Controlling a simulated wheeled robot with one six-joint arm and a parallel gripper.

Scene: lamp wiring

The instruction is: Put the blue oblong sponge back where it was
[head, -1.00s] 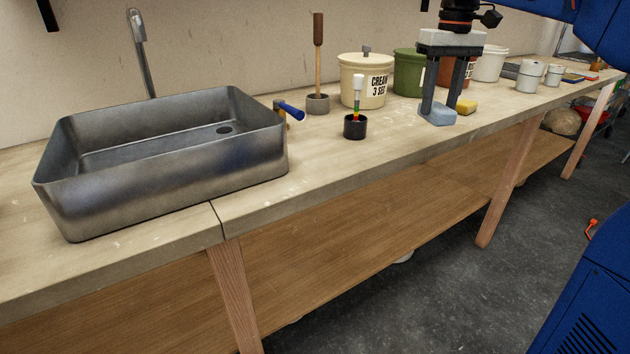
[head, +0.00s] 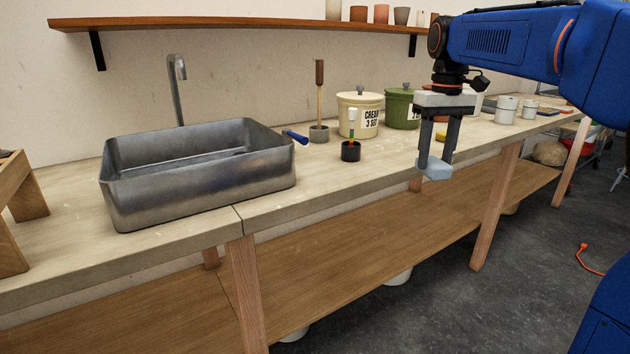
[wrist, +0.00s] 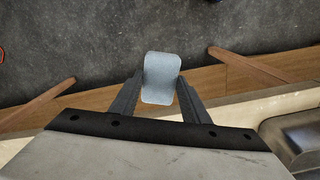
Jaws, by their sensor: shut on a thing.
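The blue oblong sponge (head: 434,169) is pale blue and sits between the fingertips of my gripper (head: 436,160). My gripper is shut on it. In the head view the sponge shows at the bench's front edge, and the wrist view, with floor behind it, suggests it is held out beyond that edge. In the wrist view the sponge (wrist: 161,78) stands out between the two dark fingers, with its long side pointing away from the palm. A yellow sponge (head: 441,135) shows partly behind my fingers on the bench.
A wooden stand (head: 20,205) is at the far left. A shelf (head: 230,25) runs along the wall.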

